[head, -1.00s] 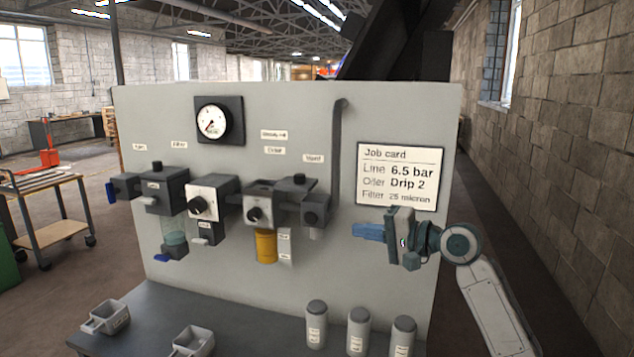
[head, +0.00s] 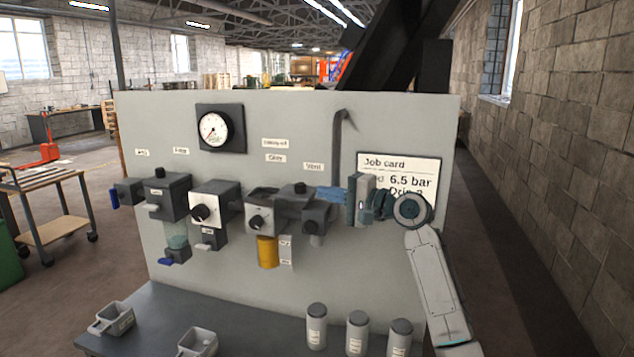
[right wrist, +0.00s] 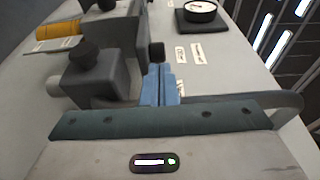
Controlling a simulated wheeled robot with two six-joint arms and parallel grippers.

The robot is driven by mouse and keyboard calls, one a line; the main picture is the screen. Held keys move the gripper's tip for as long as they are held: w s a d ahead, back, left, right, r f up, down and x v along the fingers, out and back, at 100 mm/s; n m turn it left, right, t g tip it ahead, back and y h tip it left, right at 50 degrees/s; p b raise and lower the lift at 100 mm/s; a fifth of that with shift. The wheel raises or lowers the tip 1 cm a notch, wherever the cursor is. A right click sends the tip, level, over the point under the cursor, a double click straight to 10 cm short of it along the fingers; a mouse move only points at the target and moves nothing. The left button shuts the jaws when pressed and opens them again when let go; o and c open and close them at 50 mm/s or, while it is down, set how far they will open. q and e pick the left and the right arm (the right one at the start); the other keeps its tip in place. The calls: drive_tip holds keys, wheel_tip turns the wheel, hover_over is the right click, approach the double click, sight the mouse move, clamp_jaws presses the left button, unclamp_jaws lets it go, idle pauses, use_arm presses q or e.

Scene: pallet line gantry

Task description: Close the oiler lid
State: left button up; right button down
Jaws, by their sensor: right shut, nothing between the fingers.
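The oiler (head: 260,215) is the grey block with a front knob on the panel, with a yellow bowl (head: 267,252) below it. Its top shows a dark recess; I cannot make out the lid's angle clearly. The yellow bowl also shows at the upper left of the right wrist view (right wrist: 58,32). My right gripper (head: 324,194) is shut and empty, its blue fingers pointing left. It is just right of the vent block (head: 300,206), at about its top height, apart from the oiler. In the right wrist view the fingertips (right wrist: 158,72) appear close to a black cap (right wrist: 157,52). My left gripper is not in view.
The vent block stands between my right gripper and the oiler. A vertical pipe (head: 337,150) runs down the panel behind the fingers. A pressure gauge (head: 214,128) is above left, and a job card (head: 400,165) is behind my arm. Grey canisters (head: 357,333) stand on the bench below.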

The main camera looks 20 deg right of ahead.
sight(281, 192)
drive_tip(key=shift+p+x, duration=0.45)
drive_tip(key=shift+x, duration=0.75)
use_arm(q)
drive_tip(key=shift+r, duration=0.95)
use_arm(e)
drive_tip(key=shift+w+a, duration=0.3)
drive_tip(key=w+a, duration=0.1)
drive_tip(key=a, duration=0.1)
drive_tip(key=w+a, duration=0.2)
drive_tip(key=a, duration=0.1)
drive_tip(key=w+a+p, duration=0.1)
drive_tip(key=w+a, duration=0.1)
drive_tip(key=shift+a, duration=0.25)
drive_tip(key=shift+s+r, duration=0.1)
drive_tip(key=shift+r, duration=0.05)
drive_tip(key=shift+d, duration=0.1)
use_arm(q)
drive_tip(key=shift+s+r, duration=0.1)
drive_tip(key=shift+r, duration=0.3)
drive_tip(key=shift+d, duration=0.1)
